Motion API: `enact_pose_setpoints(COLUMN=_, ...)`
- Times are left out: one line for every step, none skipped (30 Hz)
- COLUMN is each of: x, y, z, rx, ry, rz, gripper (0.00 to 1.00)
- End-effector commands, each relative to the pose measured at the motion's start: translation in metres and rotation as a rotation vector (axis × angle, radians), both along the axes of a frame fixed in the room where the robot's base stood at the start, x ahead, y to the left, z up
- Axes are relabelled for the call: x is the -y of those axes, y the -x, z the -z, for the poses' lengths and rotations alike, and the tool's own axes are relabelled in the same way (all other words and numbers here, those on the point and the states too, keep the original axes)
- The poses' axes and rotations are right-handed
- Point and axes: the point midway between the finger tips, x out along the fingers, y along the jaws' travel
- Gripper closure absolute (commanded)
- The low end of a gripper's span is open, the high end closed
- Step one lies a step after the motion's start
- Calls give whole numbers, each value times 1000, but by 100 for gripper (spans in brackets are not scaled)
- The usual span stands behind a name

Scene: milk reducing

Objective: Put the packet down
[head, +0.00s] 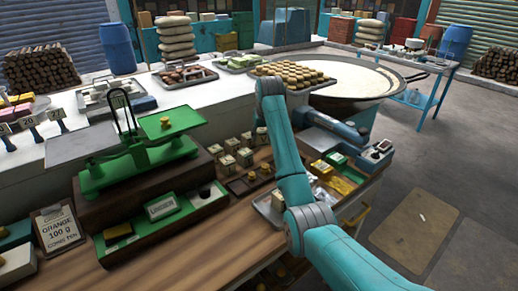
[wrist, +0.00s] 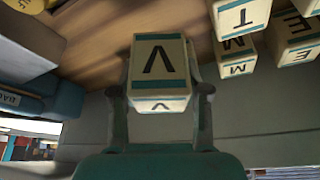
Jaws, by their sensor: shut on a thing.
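In the head view my arm covers the area, and I cannot make out the gripper or the held packet.
Similar lettered blocks (wrist: 242,15) stand close by at upper right in the wrist view, and several (head: 230,160) stand on the counter in the head view. A green balance scale (head: 140,160) stands left of them. A tray of round sweets (head: 292,74) lies behind.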

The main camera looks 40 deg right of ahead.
Motion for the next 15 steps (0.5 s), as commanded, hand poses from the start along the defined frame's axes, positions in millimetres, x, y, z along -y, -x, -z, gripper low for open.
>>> enact_pose_setpoints(x=0, y=0, z=10, rx=-2, ry=-1, rz=0, gripper=97)
enact_pose_setpoints(x=0, y=1, z=14, rx=-2, ry=-1, rz=0, gripper=97)
enact_pose_setpoints(x=0, y=0, z=19, rx=-1, ry=0, rz=0, gripper=97)
enact_pose_setpoints(x=0, y=0, z=22, rx=0, ry=0, rz=0, gripper=97)
enact_pose_setpoints(x=0, y=0, z=24, rx=0, ry=0, rz=0, gripper=97)
enact_pose_setpoints(x=0, y=0, z=27, rx=0, ry=0, rz=0, gripper=97)
enact_pose_setpoints(x=0, y=0, z=29, rx=0, ry=0, rz=0, gripper=97)
enact_pose_setpoints(x=0, y=0, z=31, rx=0, ry=0, rz=0, gripper=97)
enact_pose_setpoints(x=0, y=0, z=36, rx=-1, ry=0, rz=0, gripper=97)
enact_pose_setpoints(x=0, y=0, z=40, rx=-1, ry=0, rz=0, gripper=97)
enact_pose_setpoints(x=0, y=0, z=44, rx=-1, ry=0, rz=0, gripper=97)
enact_pose_setpoints(x=0, y=1, z=50, rx=-3, ry=-1, rz=0, gripper=97)
enact_pose_setpoints(x=0, y=1, z=54, rx=-3, ry=-1, rz=0, gripper=97)
enact_pose_setpoints(x=0, y=0, z=57, rx=-2, ry=-1, rz=0, gripper=97)
enact_pose_setpoints(x=0, y=0, z=60, rx=0, ry=0, rz=0, gripper=97)
